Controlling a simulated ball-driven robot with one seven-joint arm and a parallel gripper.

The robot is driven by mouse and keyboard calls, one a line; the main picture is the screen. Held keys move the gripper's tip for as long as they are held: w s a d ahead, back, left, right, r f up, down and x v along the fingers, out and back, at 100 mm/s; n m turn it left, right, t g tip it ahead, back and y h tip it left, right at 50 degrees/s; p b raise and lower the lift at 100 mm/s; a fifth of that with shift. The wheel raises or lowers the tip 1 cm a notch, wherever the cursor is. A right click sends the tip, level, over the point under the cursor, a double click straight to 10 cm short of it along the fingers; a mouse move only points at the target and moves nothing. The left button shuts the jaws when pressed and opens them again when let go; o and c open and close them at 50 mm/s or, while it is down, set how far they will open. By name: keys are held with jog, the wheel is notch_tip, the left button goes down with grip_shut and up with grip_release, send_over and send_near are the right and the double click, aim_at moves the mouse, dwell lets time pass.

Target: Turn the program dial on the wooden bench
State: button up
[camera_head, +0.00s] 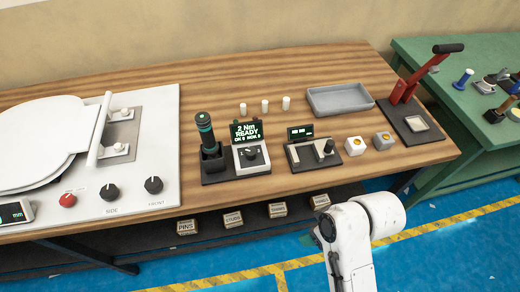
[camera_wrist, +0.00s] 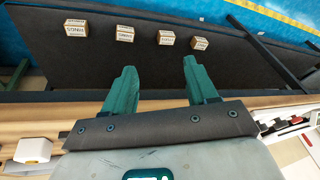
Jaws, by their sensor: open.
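The wooden bench (camera_head: 290,75) runs across the head view. A black dial (camera_head: 250,153) sits on a small pale unit just under a display reading "2 Nm READY". This unit is right of a dark upright screwdriver-like tool (camera_head: 206,135) in its holder. My gripper (camera_wrist: 160,66) shows in the wrist view with its two green fingers apart and nothing between them. It points over the dark lower shelf, not at the dial, and the dial is not clear in that view. In the head view my white arm is at the lower right, apart from the dial.
A white panel with two black knobs (camera_head: 109,192) and a red button (camera_head: 67,200) lies left. A slider unit (camera_head: 313,155), two small button boxes (camera_head: 355,146), a grey tray (camera_head: 340,99) and a red lever (camera_head: 408,88) stand right. Several labelled boxes sit on the shelf (camera_wrist: 120,65) below.

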jog(key=w+a+r+n+b, duration=0.1)
jog(key=w+a+r+n, duration=0.2)
jog(key=w+a+n, duration=0.4)
jog(key=n+g+h+b, duration=0.2)
jog(key=n+h+b, duration=0.15)
jog(key=n, duration=1.15)
send_near(251, 151)
jog(key=f+b, duration=0.1)
jog(key=f, duration=0.3)
jog(key=f+b, duration=0.2)
jog(key=f, duration=0.2)
jog(key=shift+s+f, duration=0.2)
jog(key=shift+f, duration=0.1)
jog(key=c, duration=1.1)
jog(key=shift+o, duration=0.2)
